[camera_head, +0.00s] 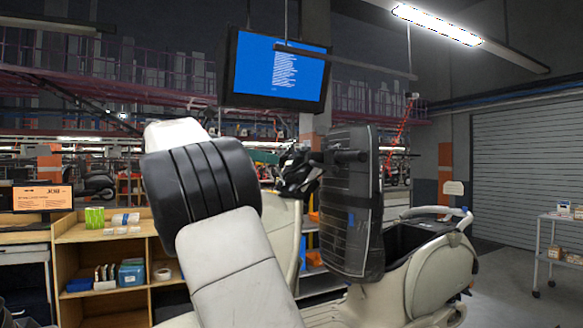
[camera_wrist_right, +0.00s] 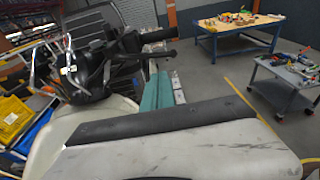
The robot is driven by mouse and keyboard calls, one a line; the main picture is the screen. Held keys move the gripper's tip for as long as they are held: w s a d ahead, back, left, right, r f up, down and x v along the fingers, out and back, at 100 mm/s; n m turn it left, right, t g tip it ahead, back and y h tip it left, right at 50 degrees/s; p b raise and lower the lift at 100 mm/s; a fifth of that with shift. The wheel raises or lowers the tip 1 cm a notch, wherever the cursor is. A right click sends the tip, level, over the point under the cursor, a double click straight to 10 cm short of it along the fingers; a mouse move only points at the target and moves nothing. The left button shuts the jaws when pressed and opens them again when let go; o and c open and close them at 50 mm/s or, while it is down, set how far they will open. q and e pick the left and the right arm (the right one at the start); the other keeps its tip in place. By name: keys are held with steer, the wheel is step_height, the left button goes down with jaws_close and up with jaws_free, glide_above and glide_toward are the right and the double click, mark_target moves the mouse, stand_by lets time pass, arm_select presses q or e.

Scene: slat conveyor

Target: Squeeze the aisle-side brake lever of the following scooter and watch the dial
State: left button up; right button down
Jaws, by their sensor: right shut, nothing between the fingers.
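A cream scooter (camera_head: 284,236) stands past my raised white-and-black arm, its rear body (camera_head: 437,277) at the right. Its black handlebar grip (camera_head: 347,156) points right and also shows in the wrist view (camera_wrist_right: 158,35). My left gripper is not in view.
A wooden shelf unit (camera_head: 100,237) is at the left and a white cart (camera_head: 560,222) at the right. A blue screen (camera_head: 278,72) hangs above. The wrist view shows a blue worktable (camera_wrist_right: 238,42) and open floor.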

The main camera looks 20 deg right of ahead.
mark_target(326, 167)
steer(key=shift+a+r, duration=0.1)
steer(key=shift+r, duration=0.05)
steer(key=d, duration=0.4)
steer(key=d+f, duration=0.1)
steer(key=d, duration=0.4)
steer(key=w+d+f, duration=0.1)
steer(key=d, duration=0.4)
steer(key=shift+f, duration=0.15)
steer(key=shift+s, duration=0.1)
steer(key=shift+s+d+n+t, duration=0.3)
steer(key=shift+d+n+t, duration=0.2)
steer(key=shift+d, duration=0.1)
steer(key=d, duration=0.3)
steer(key=shift+s+t, duration=0.25)
steer(key=shift+t, duration=0.05)
steer(key=shift+s+d, duration=0.1)
steer(key=shift+d, duration=0.1)
stand_by(0.4)
